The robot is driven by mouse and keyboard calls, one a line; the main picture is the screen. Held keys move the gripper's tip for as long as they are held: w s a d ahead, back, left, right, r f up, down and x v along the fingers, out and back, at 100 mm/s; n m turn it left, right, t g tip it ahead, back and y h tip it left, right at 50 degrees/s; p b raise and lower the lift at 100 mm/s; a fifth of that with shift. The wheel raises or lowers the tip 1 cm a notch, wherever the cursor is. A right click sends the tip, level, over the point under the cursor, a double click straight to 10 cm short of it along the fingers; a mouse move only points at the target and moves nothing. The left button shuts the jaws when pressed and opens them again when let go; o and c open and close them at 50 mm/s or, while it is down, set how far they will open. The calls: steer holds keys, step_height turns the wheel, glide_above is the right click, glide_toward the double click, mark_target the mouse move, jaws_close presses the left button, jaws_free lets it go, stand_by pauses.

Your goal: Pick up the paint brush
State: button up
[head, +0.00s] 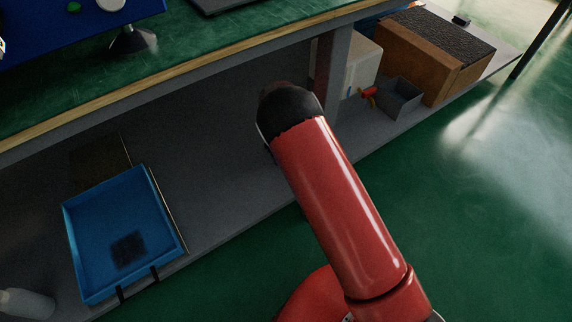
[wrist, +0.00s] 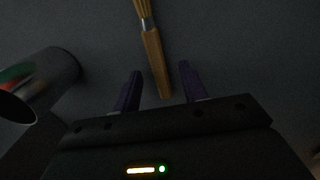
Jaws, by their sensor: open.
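The paint brush (wrist: 152,52) shows in the wrist view, with a wooden handle, a metal ferrule and pale bristles cut off by the top edge. It lies on a dark grey surface. My gripper (wrist: 161,78) is open, with its two purple fingers apart. The handle's end reaches between the fingertips in the picture, and I see no finger touching it. In the head view my red arm reaches under the green bench, and the gripper and brush are hidden there.
A cylindrical can or cup (wrist: 48,82) lies left of the gripper in the wrist view. In the head view, a blue tray (head: 100,222) sits on the grey lower shelf (head: 200,160). A brown box (head: 420,65) and a small grey bin (head: 399,100) stand at the right. The bench top (head: 230,35) overhangs the shelf.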

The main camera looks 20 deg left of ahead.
steer(key=shift+w+f, duration=0.1)
steer(key=shift+f, duration=0.7)
steer(key=shift+c, duration=0.4)
jaws_close()
steer(key=shift+r, duration=0.1)
step_height(320, 180, up, 10)
steer(key=p, duration=0.1)
